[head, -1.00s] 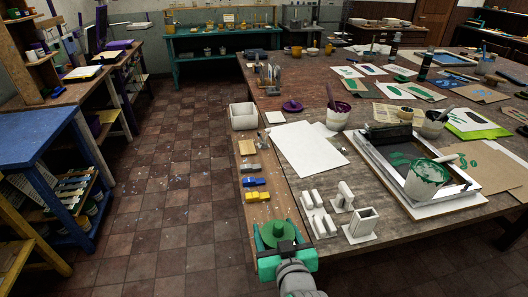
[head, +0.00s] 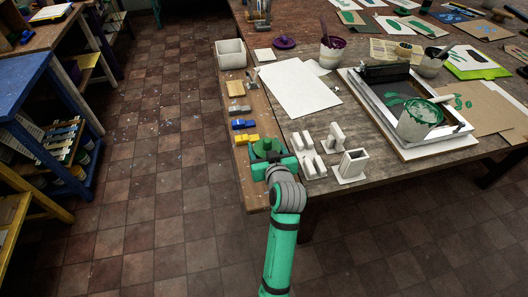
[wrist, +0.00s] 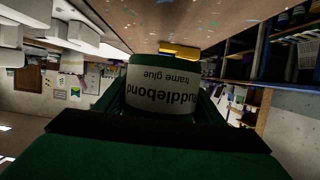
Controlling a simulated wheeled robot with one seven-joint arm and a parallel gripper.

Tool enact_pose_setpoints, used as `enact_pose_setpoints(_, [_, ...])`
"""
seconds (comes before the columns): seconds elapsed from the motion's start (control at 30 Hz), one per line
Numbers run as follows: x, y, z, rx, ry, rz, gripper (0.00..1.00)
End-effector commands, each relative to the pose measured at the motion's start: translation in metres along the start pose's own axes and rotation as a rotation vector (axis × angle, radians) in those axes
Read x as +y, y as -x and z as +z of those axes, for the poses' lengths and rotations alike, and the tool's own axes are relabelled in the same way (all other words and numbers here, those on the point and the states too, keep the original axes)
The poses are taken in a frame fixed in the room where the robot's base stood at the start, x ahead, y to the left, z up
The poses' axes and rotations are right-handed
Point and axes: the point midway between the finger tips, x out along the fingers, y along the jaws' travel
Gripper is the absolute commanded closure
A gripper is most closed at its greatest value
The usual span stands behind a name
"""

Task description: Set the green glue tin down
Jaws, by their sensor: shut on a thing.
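The green glue tin (head: 266,147) is in my gripper (head: 271,157) at the near end of the brown plank along the table's left edge. In the wrist view the tin (wrist: 163,88) appears upside down, with a pale label reading "frame glue". The gripper's green fingers close on its two sides. The tin looks upright over the plank (head: 259,193). I cannot tell whether its base touches the wood, because the gripper hides it in the head view.
A yellow clamp-like block (head: 246,140), a blue one (head: 243,125) and a grey one (head: 239,109) lie just beyond the tin. White bracket pieces (head: 351,166) stand close on its right. Left of the plank is open floor. Bare plank shows nearer than the gripper.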

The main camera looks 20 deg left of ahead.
Motion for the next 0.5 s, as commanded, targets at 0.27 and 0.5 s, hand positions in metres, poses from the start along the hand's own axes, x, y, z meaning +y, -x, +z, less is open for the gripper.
enact_pose_setpoints(0.27, [0.001,-0.020,0.011,0.002,0.001,-0.001,0.67])
enact_pose_setpoints(0.5, [0.002,-0.033,0.035,-0.001,-0.001,-0.001,0.67])
